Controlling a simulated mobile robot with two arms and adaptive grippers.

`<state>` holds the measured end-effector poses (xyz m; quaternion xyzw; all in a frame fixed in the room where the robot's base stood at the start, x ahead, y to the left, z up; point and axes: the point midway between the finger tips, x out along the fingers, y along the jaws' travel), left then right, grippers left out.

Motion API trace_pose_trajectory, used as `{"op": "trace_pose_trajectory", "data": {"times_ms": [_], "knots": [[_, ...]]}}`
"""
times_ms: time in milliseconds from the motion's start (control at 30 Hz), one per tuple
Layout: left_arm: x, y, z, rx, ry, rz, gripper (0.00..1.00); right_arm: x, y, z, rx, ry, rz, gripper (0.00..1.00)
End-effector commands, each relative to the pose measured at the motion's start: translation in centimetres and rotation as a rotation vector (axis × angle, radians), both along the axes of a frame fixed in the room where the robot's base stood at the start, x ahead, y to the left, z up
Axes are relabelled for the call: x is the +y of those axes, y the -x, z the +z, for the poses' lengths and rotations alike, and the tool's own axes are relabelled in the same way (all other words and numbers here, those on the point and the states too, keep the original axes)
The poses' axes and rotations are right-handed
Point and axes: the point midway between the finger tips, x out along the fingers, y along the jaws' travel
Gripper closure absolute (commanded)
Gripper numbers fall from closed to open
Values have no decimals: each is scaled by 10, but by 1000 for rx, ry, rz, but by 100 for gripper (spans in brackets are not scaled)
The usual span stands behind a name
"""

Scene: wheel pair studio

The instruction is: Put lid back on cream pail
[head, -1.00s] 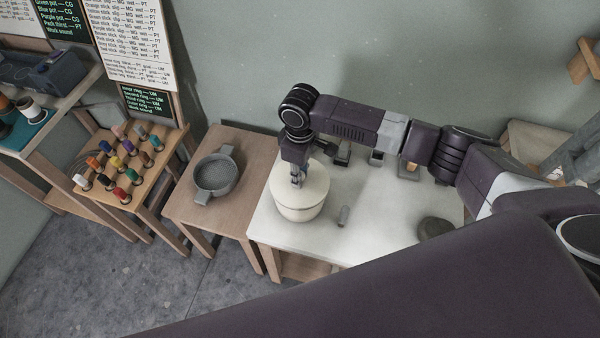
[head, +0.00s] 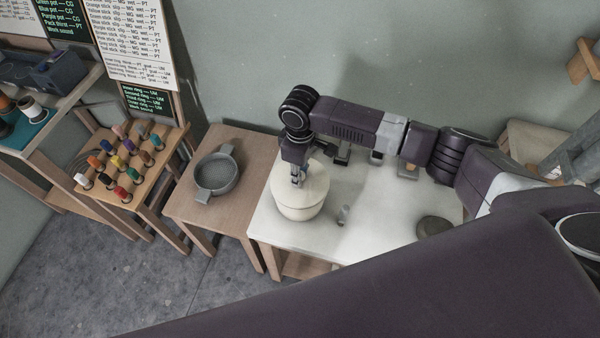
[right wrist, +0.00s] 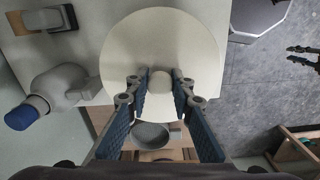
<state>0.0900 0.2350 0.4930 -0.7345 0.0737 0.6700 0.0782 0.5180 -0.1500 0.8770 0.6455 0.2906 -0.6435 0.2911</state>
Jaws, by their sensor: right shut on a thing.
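The cream pail (head: 298,212) stands upright on the white table near its left end. Its round cream lid (head: 313,182) lies over the pail's top, and I cannot tell whether it is fully seated. My right gripper (head: 297,182) points down at the lid's middle. In the right wrist view the lid (right wrist: 125,50) hides the pail below, and the blue fingers of my right gripper (right wrist: 159,92) are shut on its round knob (right wrist: 160,82). My left gripper is not in view.
A small grey object (head: 343,213) and a dark round object (head: 434,227) stand on the white table (head: 385,215). A grey sieve (head: 217,172) sits on the wooden table to the left. A rack of coloured sticks (head: 122,165) stands further left.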

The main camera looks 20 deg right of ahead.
Motion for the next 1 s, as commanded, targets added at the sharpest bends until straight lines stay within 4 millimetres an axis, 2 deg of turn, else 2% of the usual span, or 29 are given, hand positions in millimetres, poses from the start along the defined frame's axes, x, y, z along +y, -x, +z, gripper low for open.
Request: {"op": "trace_pose_trajectory", "data": {"times_ms": [1000], "knots": [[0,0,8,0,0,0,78,0,0,0,0,0,0,100]]}}
